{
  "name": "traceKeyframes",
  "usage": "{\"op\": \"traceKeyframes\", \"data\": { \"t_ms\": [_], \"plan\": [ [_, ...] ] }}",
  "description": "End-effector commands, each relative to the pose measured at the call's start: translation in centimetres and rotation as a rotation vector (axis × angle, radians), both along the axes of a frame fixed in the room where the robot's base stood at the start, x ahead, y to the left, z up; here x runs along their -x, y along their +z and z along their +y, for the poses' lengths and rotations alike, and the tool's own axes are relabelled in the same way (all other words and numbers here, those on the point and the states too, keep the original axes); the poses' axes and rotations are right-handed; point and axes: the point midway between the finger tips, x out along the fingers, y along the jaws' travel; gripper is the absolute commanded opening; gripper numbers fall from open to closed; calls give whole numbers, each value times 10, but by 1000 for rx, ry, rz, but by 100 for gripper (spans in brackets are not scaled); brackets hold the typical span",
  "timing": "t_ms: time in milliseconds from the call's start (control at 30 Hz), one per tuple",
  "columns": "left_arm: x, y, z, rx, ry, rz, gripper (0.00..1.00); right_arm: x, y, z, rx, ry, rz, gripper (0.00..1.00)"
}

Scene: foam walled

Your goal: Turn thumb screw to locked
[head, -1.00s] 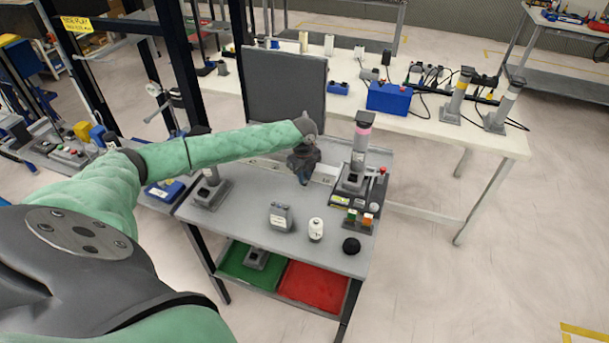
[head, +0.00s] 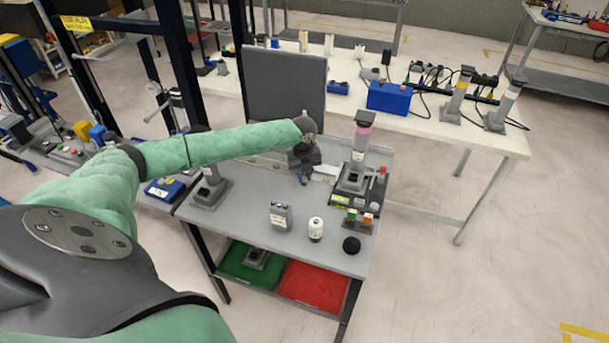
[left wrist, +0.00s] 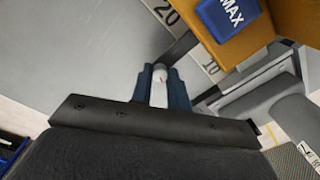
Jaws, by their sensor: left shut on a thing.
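My left gripper (head: 304,176) reaches over the back of the grey bench in the head view, pointing down. In the left wrist view its two blue fingers (left wrist: 161,92) are shut on a small pale cylindrical piece with a small red mark, which I take to be the thumb screw (left wrist: 159,76). In the head view the gripper hides the screw. Whether the screw stands at locked cannot be read. My right gripper is not in view.
A grey box (head: 280,216), a white bottle (head: 316,230) and a black knob (head: 351,245) stand nearer the front. A dark upright panel (head: 285,86) is behind. An orange block with a blue MAX label (left wrist: 232,16) is close to the fingers.

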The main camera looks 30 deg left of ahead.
Motion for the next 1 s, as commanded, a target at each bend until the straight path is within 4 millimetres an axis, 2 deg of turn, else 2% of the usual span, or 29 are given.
{"op": "traceKeyframes", "data": {
  "t_ms": [200, 233, 333, 700, 767, 1000],
  "plan": [
    [0, 0, 0, -1, 0, 1, 0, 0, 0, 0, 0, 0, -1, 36],
    [0, 0, 0, -1, 0, 1, 21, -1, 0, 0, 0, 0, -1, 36],
    [0, 0, 0, -1, 0, 1, 39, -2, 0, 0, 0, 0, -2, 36],
    [0, 3, 0, 0, 1, 0, 39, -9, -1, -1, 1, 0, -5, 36],
    [0, 8, 0, 0, 0, -1, 39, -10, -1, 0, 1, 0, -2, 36],
    [0, 40, 1, 0, 0, -1, 39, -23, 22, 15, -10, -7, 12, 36]
  ]
}}
